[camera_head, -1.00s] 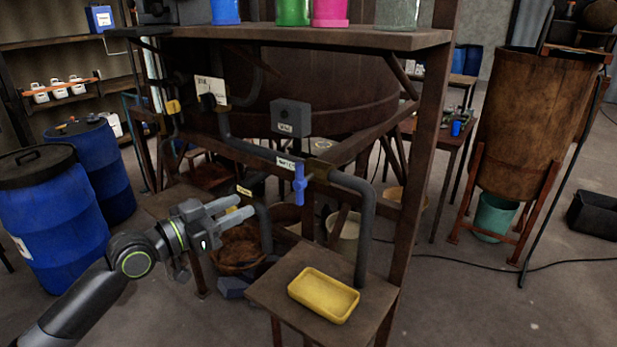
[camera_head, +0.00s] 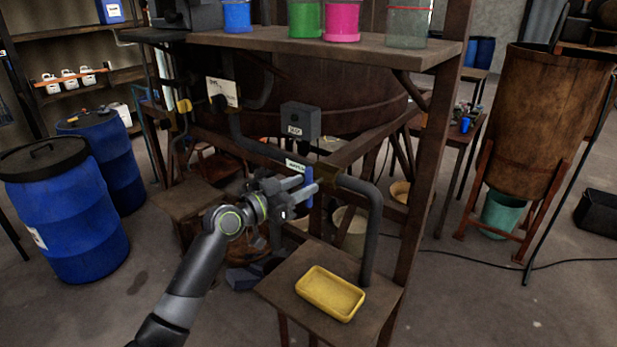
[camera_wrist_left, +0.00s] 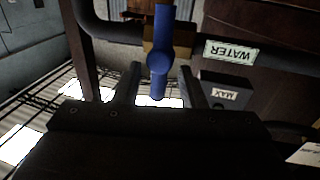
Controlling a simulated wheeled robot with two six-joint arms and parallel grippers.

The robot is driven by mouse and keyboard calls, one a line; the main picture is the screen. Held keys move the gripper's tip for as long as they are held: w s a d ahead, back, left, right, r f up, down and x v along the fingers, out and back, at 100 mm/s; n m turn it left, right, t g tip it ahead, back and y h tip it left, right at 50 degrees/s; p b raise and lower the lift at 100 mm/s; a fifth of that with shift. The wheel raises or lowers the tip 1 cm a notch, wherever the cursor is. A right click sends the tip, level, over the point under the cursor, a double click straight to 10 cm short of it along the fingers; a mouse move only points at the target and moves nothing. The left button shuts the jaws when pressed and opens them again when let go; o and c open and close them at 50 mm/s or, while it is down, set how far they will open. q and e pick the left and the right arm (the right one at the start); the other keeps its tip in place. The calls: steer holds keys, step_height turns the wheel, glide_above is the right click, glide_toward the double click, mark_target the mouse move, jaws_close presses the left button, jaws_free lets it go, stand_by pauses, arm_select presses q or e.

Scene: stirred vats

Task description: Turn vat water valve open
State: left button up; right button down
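The blue water valve handle (camera_head: 309,187) sits on the grey pipe, beside the white WATER label (camera_head: 296,166). It hangs upright, across the run of the pipe. My left gripper (camera_head: 309,188) is at the handle in the head view and partly covers it. In the left wrist view the blue handle (camera_wrist_left: 161,55) reaches down between the two spread fingers of the left gripper (camera_wrist_left: 162,88), and the WATER label (camera_wrist_left: 230,52) shows upside down. The fingers look apart from the handle, with gaps on both sides. My right gripper is not in view.
A grey box (camera_head: 300,121) is mounted above the pipe. A yellow tray (camera_head: 330,293) lies on a low table (camera_head: 272,287) below. A shelf (camera_head: 330,47) with coloured containers is overhead. A rusty frame post (camera_head: 428,170) stands right of the valve. Blue barrels (camera_head: 62,215) stand at left.

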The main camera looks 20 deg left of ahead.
arm_select(q)
steer(key=shift+x, duration=1.35)
jaws_close()
